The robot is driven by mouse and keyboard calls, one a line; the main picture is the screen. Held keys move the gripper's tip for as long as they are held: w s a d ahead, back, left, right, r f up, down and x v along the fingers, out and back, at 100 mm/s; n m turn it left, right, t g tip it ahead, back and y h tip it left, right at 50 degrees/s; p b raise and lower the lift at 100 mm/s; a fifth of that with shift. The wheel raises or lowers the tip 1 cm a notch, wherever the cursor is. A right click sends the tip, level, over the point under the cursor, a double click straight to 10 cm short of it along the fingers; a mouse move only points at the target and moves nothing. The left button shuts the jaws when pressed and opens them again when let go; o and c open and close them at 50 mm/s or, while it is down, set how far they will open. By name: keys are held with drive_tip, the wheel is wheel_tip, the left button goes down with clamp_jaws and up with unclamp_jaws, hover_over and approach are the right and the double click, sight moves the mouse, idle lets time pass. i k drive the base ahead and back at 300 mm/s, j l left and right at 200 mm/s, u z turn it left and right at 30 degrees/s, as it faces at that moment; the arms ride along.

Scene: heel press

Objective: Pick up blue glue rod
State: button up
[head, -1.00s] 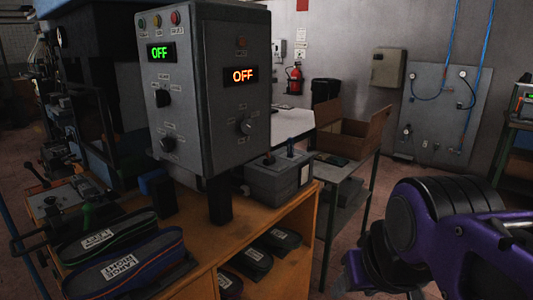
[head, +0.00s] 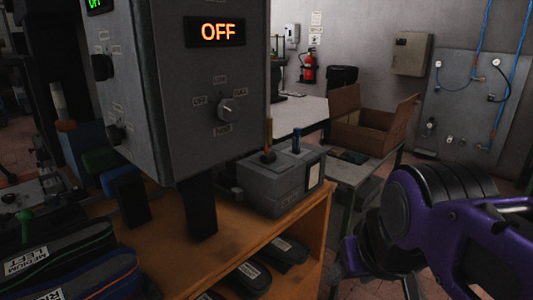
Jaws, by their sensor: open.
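A thin upright blue rod (head: 296,140), which looks like the blue glue rod, sticks up from the top of a grey box (head: 270,194) on the wooden bench. Its lower end is hidden in the box. A red and yellow rod or lever (head: 267,151) stands to its left on the same box. My purple arm is at the lower right, apart from the box and the rod. My gripper (head: 354,262) shows only in part at the arm's lower left end and is open. Nothing shows held in it.
A large grey control box (head: 165,100) with an "OFF" display stands on a post left of the rod. The wooden bench (head: 225,232) holds labelled shoe parts below. A cardboard box (head: 360,135) sits on a table behind. Floor shows between bench and arm.

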sight(296, 132)
drive_tip(key=i+l+u, duration=0.2)
drive_tip(key=l, duration=0.15)
drive_tip(key=i+l+u, duration=0.15)
drive_tip(key=l, duration=0.2)
drive_tip(key=i+l+u, duration=0.2)
drive_tip(key=l, duration=0.15)
drive_tip(key=i+l+u, duration=0.15)
drive_tip(key=l, duration=0.25)
drive_tip(key=i+l+u, duration=0.2)
drive_tip(key=l, duration=0.2)
drive_tip(key=k, duration=0.1)
